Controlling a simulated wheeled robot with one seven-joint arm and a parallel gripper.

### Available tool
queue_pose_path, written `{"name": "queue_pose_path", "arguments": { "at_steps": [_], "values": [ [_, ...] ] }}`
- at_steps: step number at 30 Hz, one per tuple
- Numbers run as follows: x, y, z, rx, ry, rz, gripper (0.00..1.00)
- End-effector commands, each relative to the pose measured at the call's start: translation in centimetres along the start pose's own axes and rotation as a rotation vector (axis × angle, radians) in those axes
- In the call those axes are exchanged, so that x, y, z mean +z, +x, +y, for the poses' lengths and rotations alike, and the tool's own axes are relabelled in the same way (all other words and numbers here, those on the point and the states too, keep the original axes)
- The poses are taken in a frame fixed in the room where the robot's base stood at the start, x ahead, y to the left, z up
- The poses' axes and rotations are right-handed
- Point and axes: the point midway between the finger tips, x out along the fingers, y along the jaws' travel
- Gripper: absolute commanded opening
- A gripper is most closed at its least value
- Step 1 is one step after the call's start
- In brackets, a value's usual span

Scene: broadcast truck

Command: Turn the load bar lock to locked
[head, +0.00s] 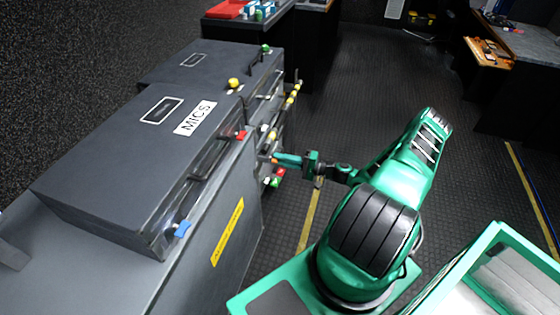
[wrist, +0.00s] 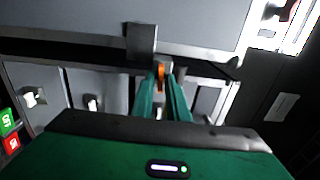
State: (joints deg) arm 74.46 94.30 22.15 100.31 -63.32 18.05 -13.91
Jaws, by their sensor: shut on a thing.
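My gripper (head: 274,159) is at the front face of the stacked dark cases, reaching in from the right. In the wrist view its two green fingers (wrist: 161,92) are close together, shut on a small orange piece, which I take to be the handle of the load bar lock (wrist: 161,74). The orange piece sits just below a dark horizontal bar and a grey bracket (wrist: 141,40). In the head view only a bit of orange shows at the fingertips. The fingers hide part of the lock, and I cannot read its setting.
A case labelled MICS (head: 195,117) has red and blue latches on its edge. More knobs in several colours line the case fronts. Green and red tags (wrist: 8,122) show at the wrist view's left. The dark floor (head: 350,85) right of the cases is clear.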

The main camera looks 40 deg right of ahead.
Motion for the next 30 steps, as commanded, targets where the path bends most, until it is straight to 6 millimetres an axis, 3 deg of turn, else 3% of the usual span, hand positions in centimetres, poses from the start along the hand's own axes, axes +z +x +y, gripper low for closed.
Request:
{"name": "queue_pose_path", "arguments": {
  "at_steps": [2, 3, 4, 13, 17, 30],
  "values": [
    [-0.2, -0.2, 0.3, 0.008, 0.0, 0.005, 0.0],
    [-0.2, -0.2, 0.3, 0.008, 0.0, 0.005, 0.21],
    [-0.1, -0.2, 0.3, 0.008, 0.0, 0.005, 0.25],
    [0.0, -0.2, 0.1, 0.004, 0.0, 0.002, 0.25],
    [-0.1, -1.0, 0.1, 0.004, 0.0, 0.002, 0.25],
    [-0.1, -8.7, 0.2, 0.006, -0.001, 0.005, 0.25]
  ]
}}
